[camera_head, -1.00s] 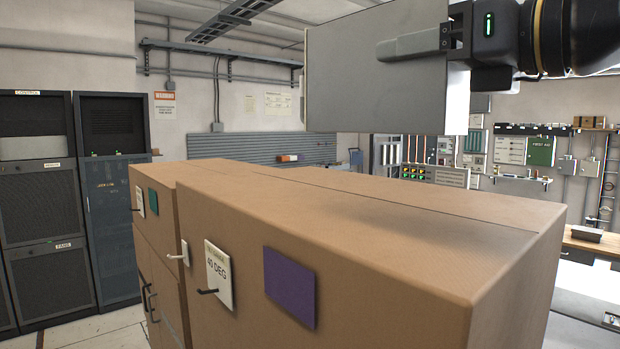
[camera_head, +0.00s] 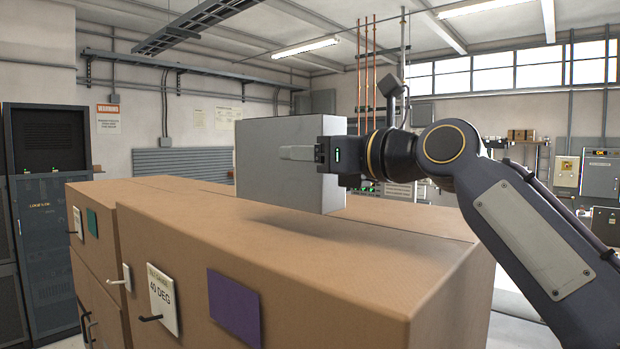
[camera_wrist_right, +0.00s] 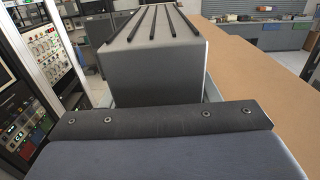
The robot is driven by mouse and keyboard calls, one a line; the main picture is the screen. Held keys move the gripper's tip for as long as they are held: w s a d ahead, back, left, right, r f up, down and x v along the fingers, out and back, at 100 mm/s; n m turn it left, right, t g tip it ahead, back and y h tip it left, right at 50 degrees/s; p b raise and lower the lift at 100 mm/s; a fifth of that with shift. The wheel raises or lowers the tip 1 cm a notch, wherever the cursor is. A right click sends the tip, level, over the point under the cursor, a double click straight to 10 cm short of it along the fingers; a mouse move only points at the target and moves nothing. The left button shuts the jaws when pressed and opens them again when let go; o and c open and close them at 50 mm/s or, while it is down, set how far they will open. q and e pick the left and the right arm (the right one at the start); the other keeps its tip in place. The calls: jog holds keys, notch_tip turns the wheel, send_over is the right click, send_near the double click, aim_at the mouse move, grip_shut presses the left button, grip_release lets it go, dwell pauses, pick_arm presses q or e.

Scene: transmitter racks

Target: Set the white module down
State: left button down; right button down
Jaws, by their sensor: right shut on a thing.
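The white module (camera_head: 278,175) is a plain pale grey-white box in the middle of the head view. My right gripper (camera_head: 300,153) is shut on it from the right, one finger lying along its near face. The other finger is hidden. The module is upright, just above the brown cabinet top (camera_head: 400,262), with a soft shadow beneath it. A small gap seems to show, but contact is hard to judge. In the right wrist view a grey box with dark ridges (camera_wrist_right: 155,50), apparently the module, sits beyond the gripper body. My left gripper is not in view.
The cabinet front carries a purple panel (camera_head: 234,308), a white "40 DEG" label (camera_head: 163,300) and small handles. The cabinet top around the module is clear. A dark rack (camera_head: 52,190) stands at the left. Wall panels and equipment are at the far right.

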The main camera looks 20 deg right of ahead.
aim_at(310, 179)
jog(key=f, duration=0.2)
jog(key=shift+w+f, duration=0.3)
jog(key=shift+s+f, duration=0.1)
jog(key=shift+f, duration=0.35)
jog(key=shift+f, duration=0.25)
jog(key=c, duration=0.5)
grip_release()
jog(key=shift+f, duration=0.1)
